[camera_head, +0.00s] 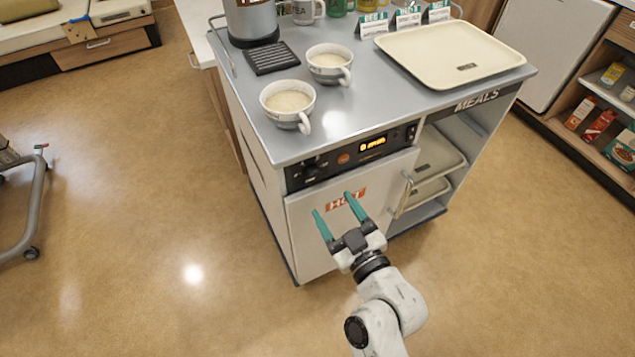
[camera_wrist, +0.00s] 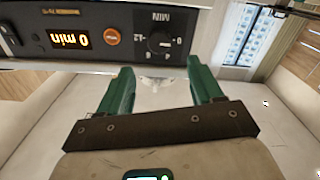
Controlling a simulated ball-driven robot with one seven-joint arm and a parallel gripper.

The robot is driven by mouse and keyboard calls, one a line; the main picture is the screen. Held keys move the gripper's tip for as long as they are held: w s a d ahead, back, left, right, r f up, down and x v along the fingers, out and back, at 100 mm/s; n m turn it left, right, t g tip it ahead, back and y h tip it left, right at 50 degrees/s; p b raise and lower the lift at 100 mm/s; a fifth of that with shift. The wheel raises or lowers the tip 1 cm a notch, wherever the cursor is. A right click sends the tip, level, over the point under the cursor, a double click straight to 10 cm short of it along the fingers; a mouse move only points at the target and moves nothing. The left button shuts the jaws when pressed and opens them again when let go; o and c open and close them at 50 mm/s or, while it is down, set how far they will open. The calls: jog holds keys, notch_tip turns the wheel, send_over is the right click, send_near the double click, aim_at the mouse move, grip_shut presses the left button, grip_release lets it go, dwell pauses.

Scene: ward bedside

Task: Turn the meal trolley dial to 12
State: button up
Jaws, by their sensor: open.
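The meal trolley (camera_head: 262,140) stands ahead of me, with a black control panel along its upper front edge. The dark round dial (camera_head: 312,164) is at the panel's left end. In the wrist view the dial (camera_wrist: 159,42) appears upside down, with MIN and 12 printed around it; its pointer's exact setting is too small to tell. The lit display (camera_wrist: 71,39) reads 0 min. My gripper (camera_head: 331,203) is open and empty, its teal fingers in front of the HOT door, below the panel. In the wrist view the dial lies just beyond the gap between my fingertips (camera_wrist: 160,68), apart from them.
An orange button (camera_wrist: 112,37) sits between dial and display. Two filled cups (camera_head: 288,101) (camera_head: 329,63) stand near the trolley's top edge, above the panel. A cream tray (camera_head: 450,80) lies to their right. A metal door handle (camera_head: 404,194) sticks out right of my gripper.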

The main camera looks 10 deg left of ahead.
aim_at(315, 177)
jog(key=p+x, duration=0.1)
jog(key=x, duration=0.7)
jog(key=shift+w+a, duration=0.15)
jog(key=shift+w, duration=0.05)
jog(key=c, duration=1.1)
jog(key=shift+o, duration=0.2)
